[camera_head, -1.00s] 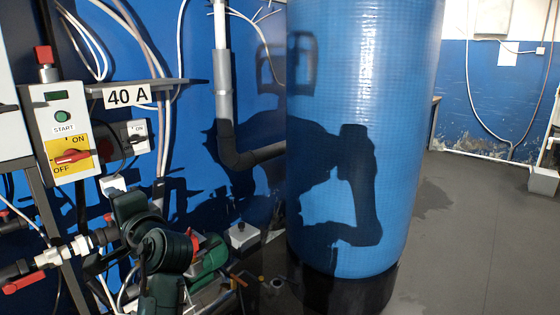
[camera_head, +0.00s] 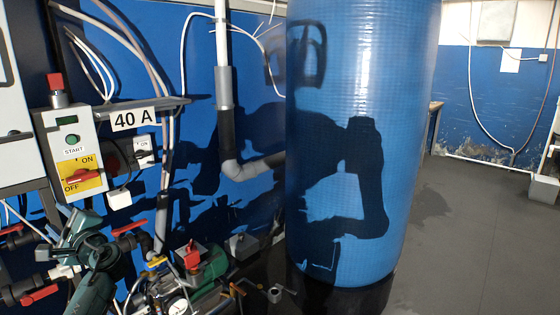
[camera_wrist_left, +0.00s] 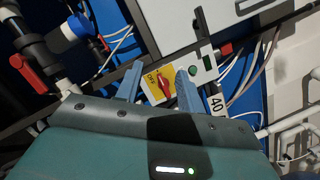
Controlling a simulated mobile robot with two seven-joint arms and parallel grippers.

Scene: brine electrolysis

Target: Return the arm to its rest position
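My left gripper (camera_head: 58,226) is at the lower left of the head view, below the control box (camera_head: 68,140). In the left wrist view its two blue-grey fingers (camera_wrist_left: 158,80) stand apart with nothing between them. Beyond them that view shows the yellow ON/OFF panel (camera_wrist_left: 152,92) with its red knob (camera_wrist_left: 164,84). In the head view the knob (camera_head: 77,175) sits on the panel under the green START button (camera_head: 72,139). The gripper appears apart from the box. My right gripper is not in view.
A large blue tank (camera_head: 335,130) stands in the middle. Red-handled valves (camera_head: 40,294) and a green pump (camera_head: 212,265) crowd the lower left. A "40 A" sign (camera_head: 134,119) hangs beside the box. Grey floor (camera_head: 450,240) is open at right.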

